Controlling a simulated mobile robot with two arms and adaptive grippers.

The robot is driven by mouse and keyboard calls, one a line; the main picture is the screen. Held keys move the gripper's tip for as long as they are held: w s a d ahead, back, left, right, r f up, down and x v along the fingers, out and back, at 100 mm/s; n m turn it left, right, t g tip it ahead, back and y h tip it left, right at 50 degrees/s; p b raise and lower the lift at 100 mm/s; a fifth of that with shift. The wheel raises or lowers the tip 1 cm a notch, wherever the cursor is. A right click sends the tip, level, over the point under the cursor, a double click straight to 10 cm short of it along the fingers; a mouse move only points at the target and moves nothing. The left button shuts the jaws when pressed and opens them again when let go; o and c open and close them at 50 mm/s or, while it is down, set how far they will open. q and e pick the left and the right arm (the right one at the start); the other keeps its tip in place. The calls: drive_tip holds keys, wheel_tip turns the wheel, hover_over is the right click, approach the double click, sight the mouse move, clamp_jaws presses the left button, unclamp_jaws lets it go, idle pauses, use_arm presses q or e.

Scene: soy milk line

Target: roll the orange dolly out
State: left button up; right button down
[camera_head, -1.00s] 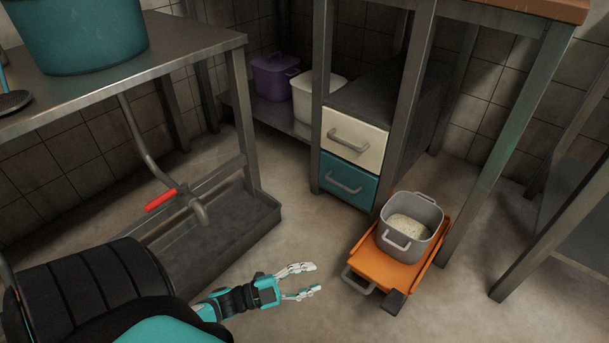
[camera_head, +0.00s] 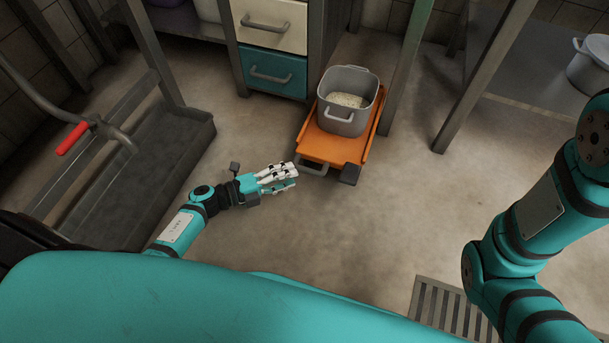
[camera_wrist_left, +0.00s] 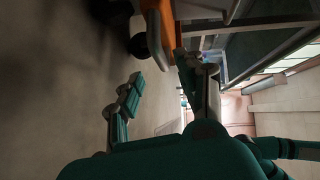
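The orange dolly (camera_head: 320,147) stands on the floor under the table, with its grey pull handle (camera_head: 313,170) at its near end. It also shows at the top of the left wrist view (camera_wrist_left: 167,22). A grey pot (camera_head: 354,128) of pale, grainy contents sits on it. My left gripper (camera_head: 294,176) is low over the floor, just left of the handle. In the left wrist view its fingers are apart, with the curved grey handle (camera_wrist_left: 154,42) ahead between them. I cannot tell whether they touch it. My right arm shows at the right; its gripper is out of view.
A drawer unit (camera_head: 274,72) and table legs (camera_head: 406,62) flank the dolly. A metal trough (camera_head: 128,190) with a red-handled pipe lies left. A floor grate (camera_head: 447,308) is at the lower right. The floor in front of the dolly is mostly clear.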

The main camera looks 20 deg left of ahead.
sight(305, 171)
use_arm(q)
drive_tip(key=b+x, duration=0.1)
drive_tip(key=x, duration=0.3)
drive_tip(key=shift+w+d+f+b, duration=0.15)
drive_tip(key=shift+b, duration=0.15)
drive_tip(key=shift+w+d, duration=0.35)
drive_tip(key=shift+d, duration=0.05)
clamp_jaws()
